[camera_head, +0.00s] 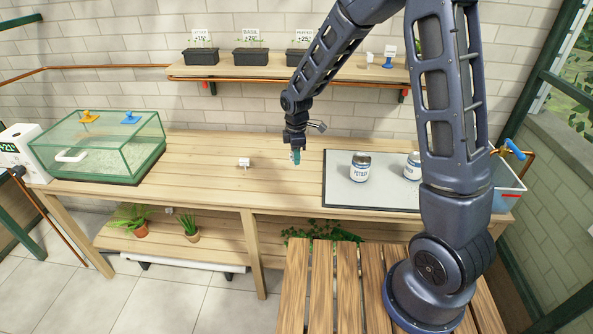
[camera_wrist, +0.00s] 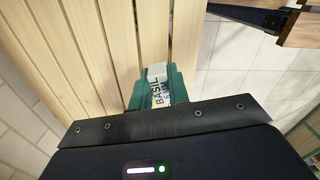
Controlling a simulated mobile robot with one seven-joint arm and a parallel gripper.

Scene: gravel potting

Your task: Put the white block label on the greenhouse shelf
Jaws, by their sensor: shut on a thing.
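My gripper (camera_head: 295,157) hangs above the wooden workbench (camera_head: 215,165), left of the grey mat, its teal fingers pointing down. In the wrist view my gripper (camera_wrist: 156,86) is shut on a white label (camera_wrist: 157,88) with dark lettering that reads BASIL. The fingers hide its sides. In the head view the held label is too small to make out. Another small white block (camera_head: 244,162) sits on the workbench, left of my gripper. The greenhouse shelf (camera_head: 335,73) runs along the back wall above the workbench.
Several black planters with cards, the middle one (camera_head: 251,58) marked BASIL, stand on the shelf. A white piece (camera_head: 371,58) and a blue-based one (camera_head: 389,58) stand to their right. A glass case (camera_head: 115,145) is at left. Cans (camera_head: 360,168) stand on the grey mat (camera_head: 340,195).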

